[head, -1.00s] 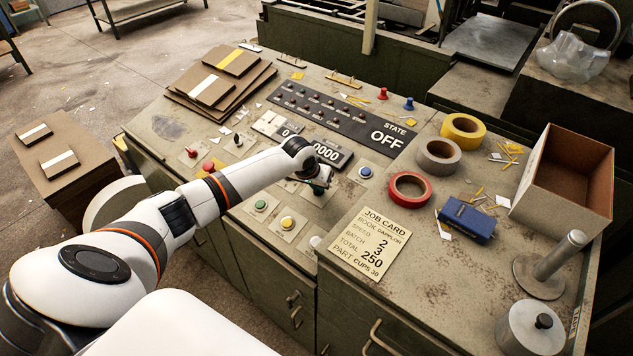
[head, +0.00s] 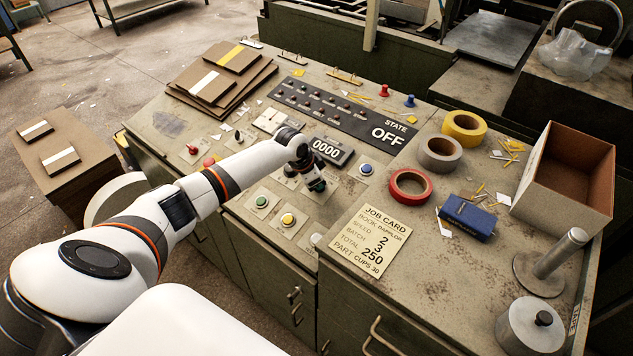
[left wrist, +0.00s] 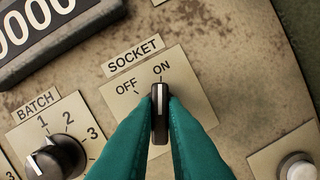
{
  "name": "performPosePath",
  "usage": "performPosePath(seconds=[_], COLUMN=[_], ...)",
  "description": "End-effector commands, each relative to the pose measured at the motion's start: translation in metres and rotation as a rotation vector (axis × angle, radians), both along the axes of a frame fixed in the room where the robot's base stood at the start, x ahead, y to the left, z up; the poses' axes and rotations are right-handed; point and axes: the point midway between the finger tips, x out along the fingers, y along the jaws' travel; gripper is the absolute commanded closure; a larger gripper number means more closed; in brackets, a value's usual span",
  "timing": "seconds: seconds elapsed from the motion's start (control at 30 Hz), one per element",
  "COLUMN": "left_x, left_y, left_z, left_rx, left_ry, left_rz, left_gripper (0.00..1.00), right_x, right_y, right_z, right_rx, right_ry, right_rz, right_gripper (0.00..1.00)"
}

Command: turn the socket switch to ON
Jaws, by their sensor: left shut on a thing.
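The socket switch (left wrist: 160,113) is a dark knob with a white pointer line on a cream plate marked SOCKET (left wrist: 134,56), OFF and ON. Its pointer stands upright in the left wrist view, towards the ON mark (left wrist: 161,68). My left gripper (left wrist: 159,110) has its two green fingers shut on the knob, one on each side, hiding its flanks. In the head view my left gripper (head: 317,185) is low over the panel and hides the switch. My right gripper is not in view.
A BATCH knob (left wrist: 55,158) sits left of the switch, and a pale button (left wrist: 299,170) to its right. The counter (head: 326,149) reads 0000 and the state panel (head: 388,134) reads OFF. Green (head: 262,201), yellow (head: 288,220) and blue (head: 366,169) buttons are nearby.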

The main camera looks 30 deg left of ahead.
Motion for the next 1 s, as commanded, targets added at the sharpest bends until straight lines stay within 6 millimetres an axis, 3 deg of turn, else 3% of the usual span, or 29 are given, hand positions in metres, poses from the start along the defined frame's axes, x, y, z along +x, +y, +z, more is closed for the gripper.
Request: performPosePath(seconds=[0.6,0.63,0.77,1.0], left_x=[0.001,0.001,0.0009,0.0004], left_y=[0.0003,0.0001,0.0002,0.0003], left_z=[0.0014,0.0014,0.0012,0.0007], left_rx=[0.012,0.012,0.012,0.011], left_ry=[-0.005,-0.005,-0.004,-0.002], left_rz=[-0.046,-0.046,-0.045,-0.044], left_gripper=[1.0,0.88,0.67,0.67], right_x=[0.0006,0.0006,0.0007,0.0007], right_y=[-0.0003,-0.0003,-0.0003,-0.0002], right_z=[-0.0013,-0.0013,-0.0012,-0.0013], right_rx=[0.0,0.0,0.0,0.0], right_ry=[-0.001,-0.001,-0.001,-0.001], right_rz=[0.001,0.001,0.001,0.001], right_gripper=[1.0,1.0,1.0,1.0])
